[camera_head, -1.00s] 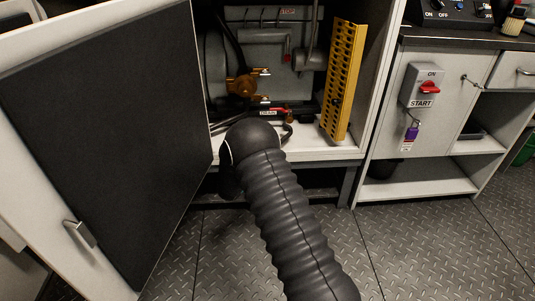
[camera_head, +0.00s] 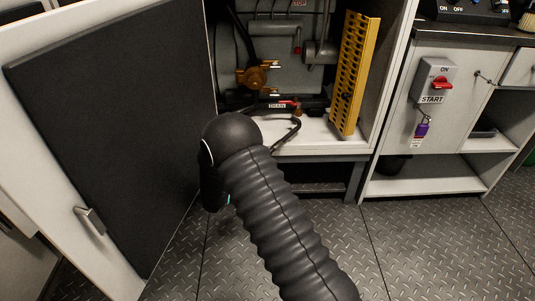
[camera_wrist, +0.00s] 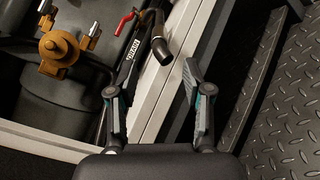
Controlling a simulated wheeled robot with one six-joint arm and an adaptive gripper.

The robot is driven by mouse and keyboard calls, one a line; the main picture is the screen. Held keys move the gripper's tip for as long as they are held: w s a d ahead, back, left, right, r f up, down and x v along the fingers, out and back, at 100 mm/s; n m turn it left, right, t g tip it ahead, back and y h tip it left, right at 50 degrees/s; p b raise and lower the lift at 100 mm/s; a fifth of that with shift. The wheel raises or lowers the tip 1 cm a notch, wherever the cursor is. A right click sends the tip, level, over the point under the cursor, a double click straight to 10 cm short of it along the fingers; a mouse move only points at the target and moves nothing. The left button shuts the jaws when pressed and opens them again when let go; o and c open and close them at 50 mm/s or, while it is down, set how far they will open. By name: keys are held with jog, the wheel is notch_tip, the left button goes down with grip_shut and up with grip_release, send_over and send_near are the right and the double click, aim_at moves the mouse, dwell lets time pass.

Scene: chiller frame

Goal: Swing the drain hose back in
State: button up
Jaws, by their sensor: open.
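The black drain hose (camera_head: 288,134) curves out of the open cabinet at its front edge, beside a pipe labelled DRAIN (camera_head: 278,105) with a red lever. In the wrist view the drain hose (camera_wrist: 160,42) shows its open end over the cabinet's pale front rail. My gripper (camera_wrist: 152,82) is open and empty, its two fingers pointing toward the rail. The hose end lies just beyond the fingertips, apart from them. In the head view my dark arm hides most of my gripper.
A brass valve (camera_head: 258,75) sits behind the drain pipe. A yellow slotted panel (camera_head: 354,75) stands at the opening's right. The open cabinet door (camera_head: 115,130) fills the left. A switch box with a red knob (camera_head: 436,80) is farther right. The patterned floor (camera_head: 420,250) is clear.

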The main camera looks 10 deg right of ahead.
jog(key=shift+v, duration=0.95)
jog(key=shift+c, duration=0.3)
